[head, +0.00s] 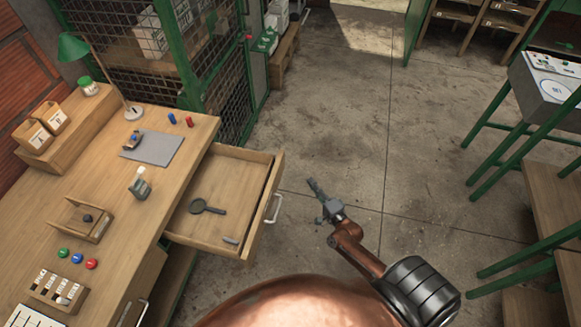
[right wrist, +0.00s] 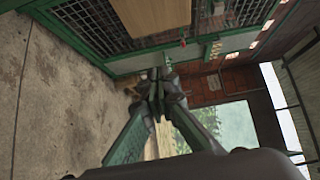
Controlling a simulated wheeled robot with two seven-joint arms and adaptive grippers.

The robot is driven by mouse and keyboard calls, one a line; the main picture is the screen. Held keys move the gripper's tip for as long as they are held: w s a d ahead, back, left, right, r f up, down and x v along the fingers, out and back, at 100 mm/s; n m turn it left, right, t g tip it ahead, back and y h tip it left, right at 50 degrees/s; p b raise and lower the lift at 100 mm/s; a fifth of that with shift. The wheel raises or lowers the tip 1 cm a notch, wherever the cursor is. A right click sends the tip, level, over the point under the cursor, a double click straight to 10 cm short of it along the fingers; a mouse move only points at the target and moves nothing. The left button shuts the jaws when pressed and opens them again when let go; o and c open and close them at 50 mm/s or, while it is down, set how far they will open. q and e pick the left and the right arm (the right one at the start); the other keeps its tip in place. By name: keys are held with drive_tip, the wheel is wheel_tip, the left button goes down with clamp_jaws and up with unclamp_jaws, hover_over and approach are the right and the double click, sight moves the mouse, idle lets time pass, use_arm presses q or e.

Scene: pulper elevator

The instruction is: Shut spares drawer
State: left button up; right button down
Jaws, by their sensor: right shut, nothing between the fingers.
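The spares drawer (head: 228,203) is pulled out from the right side of the wooden desk. A dark magnifying glass (head: 207,207) and a small grey item (head: 230,240) lie in it. Its light metal handle (head: 274,208) is on the front panel, facing right. My right gripper (head: 315,187) is shut and empty, to the right of the drawer front and apart from it in the head view. In the right wrist view its fingers (right wrist: 158,85) come together in the middle. My left gripper is not in view.
The wooden desk (head: 115,160) holds a green lamp (head: 73,47), a grey mat (head: 154,147), coloured buttons and small wooden boxes. A green mesh cage (head: 150,40) stands behind. The concrete floor (head: 350,120) right of the drawer is clear. Green-legged stands are at the far right.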

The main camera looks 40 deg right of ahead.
drive_tip(key=w+a+r, duration=0.1)
drive_tip(key=w, duration=1.2)
drive_tip(key=shift+w+a+m+b, duration=0.15)
drive_tip(key=shift+a+m+b, duration=0.15)
drive_tip(key=shift+a+b, duration=0.1)
drive_tip(key=shift+d, duration=0.1)
